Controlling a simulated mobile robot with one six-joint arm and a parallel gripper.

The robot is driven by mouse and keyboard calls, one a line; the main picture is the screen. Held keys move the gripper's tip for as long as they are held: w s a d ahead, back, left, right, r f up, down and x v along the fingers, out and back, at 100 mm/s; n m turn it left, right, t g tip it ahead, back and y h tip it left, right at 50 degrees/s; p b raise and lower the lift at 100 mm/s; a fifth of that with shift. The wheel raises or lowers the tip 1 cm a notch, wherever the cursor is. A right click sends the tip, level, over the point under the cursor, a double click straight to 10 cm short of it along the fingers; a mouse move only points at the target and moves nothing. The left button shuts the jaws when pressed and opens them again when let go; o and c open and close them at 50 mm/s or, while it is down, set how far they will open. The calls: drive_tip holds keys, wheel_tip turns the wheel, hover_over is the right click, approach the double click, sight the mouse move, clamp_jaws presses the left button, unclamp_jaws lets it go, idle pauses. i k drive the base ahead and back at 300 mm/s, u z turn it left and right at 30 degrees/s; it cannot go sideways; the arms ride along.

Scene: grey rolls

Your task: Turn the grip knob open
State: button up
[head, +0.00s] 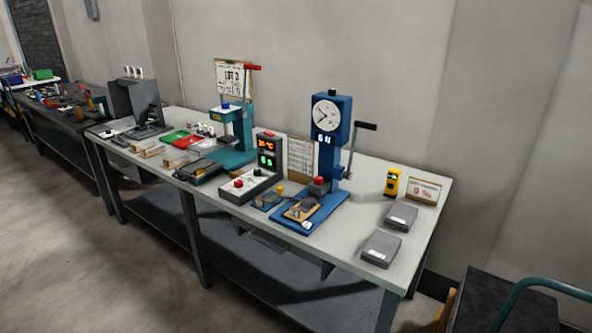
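A blue test stand (333,140) with a round dial and a lit digital readout stands upright on the grey-white bench (366,191). A black-ended lever (365,126) sticks out at its right. A red knob (319,181) sits low on the stand above its blue base. A small yellow knob (280,189) is just left of it. I cannot tell which of these is the grip knob, or whether it is turned open. A brown and dark flat piece (303,209) lies on the blue base. My gripper is not in view.
A control box (251,184) with a lit display stands left of the blue stand. A teal press (235,130) is farther left. Grey boxes (381,249) and a yellow device (392,181) lie to the right. A dark cart (505,300) stands at bottom right. Floor in front is clear.

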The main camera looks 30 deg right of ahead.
sight(317, 180)
drive_tip(key=u, duration=0.45)
drive_tip(key=i, duration=1.1)
drive_tip(key=u, duration=0.15)
